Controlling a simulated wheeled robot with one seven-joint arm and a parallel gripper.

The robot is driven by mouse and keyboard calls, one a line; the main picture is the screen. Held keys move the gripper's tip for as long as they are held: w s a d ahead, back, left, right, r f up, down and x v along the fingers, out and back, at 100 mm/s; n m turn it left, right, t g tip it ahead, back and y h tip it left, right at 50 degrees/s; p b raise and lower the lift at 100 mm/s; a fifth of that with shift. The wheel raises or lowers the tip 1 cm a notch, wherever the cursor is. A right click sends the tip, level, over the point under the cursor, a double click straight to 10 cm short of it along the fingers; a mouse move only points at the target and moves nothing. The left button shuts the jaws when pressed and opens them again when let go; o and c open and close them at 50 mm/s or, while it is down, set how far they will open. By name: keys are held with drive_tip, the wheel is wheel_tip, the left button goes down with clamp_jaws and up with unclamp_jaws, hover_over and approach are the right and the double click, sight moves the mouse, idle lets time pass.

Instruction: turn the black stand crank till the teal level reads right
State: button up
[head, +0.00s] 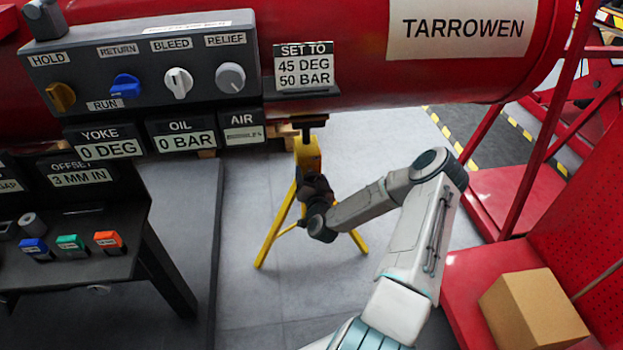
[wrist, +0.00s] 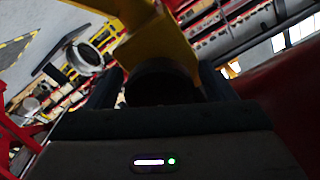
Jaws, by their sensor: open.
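The yellow stand (head: 308,155) stands on its splayed legs under the red cylinder, and its yellow body also shows at the top of the wrist view (wrist: 150,40). My gripper (head: 316,186) is at the stand's upper part, and its dark shape merges with the stand there. In the wrist view, my gripper (wrist: 160,82) is open, with a finger on each side of a dark round part (wrist: 162,76), apparently the black crank's. I cannot tell whether the fingers touch it. I cannot make out a teal level or its reading in either view.
The red cylinder (head: 350,75) hangs over the stand, with a "SET TO 45 DEG 50 BAR" sign (head: 305,67). Displays read yoke 0 DEG (head: 105,142) and oil 0 BAR (head: 183,135). A bench (head: 90,215) is left, a cardboard box (head: 535,310) right. Floor around the stand is clear.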

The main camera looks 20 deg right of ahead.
drive_tip(key=c, duration=1)
drive_tip(key=shift+m, duration=0.3)
drive_tip(key=m+b, duration=0.1)
drive_tip(key=m, duration=0.4)
drive_tip(key=shift+f, duration=0.1)
drive_tip(key=m+b, duration=0.1)
drive_tip(key=m, duration=0.5)
drive_tip(key=o, duration=1)
